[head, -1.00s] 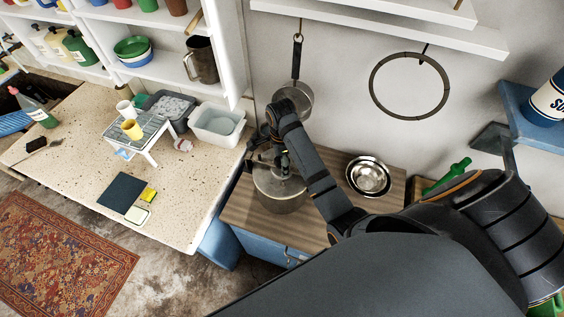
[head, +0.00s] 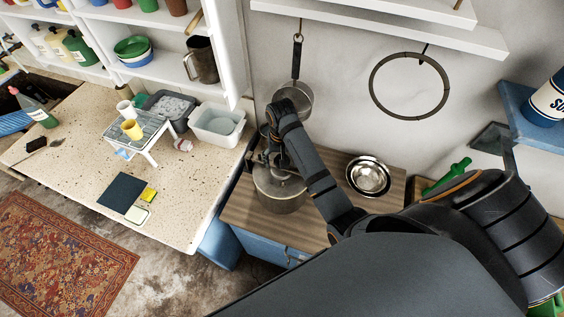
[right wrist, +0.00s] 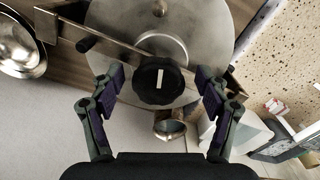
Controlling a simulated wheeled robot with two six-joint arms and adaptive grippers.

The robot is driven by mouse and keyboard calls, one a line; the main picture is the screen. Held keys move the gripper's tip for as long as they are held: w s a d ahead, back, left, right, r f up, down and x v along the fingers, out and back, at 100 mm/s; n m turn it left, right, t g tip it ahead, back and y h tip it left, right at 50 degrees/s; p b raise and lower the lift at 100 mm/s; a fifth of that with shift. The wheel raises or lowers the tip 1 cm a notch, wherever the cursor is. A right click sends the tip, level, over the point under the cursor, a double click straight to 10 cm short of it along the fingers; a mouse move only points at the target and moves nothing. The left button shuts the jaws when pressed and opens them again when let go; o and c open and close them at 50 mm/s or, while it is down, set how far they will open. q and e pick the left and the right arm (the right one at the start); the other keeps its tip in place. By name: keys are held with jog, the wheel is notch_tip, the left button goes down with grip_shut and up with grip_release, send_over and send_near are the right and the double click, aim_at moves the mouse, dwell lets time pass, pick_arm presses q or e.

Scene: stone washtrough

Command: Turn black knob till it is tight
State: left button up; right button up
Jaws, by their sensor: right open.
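The black knob (right wrist: 161,84), round with a scalloped edge and a white line, sits in the middle of a metal bar (right wrist: 110,42) that crosses the lid of a grey metal pot (right wrist: 212,18). In the head view the pot (head: 281,192) stands on the wooden cabinet top, and my arm hides the knob. My right gripper (right wrist: 160,77) is open, with one finger on each side of the knob and a gap showing on both sides. In the head view the right gripper (head: 268,157) is over the pot, partly hidden. My left gripper is not in view.
Shiny metal bowls (head: 368,176) stand right of the pot on the wooden top (head: 245,212). A pan (head: 296,95) hangs on the wall behind. A speckled counter (head: 75,180) with a grey tub (head: 217,123) lies to the left.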

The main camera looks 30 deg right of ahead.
jog(key=c, duration=0.9)
jog(key=m, duration=1.6)
jog(key=o, duration=0.9)
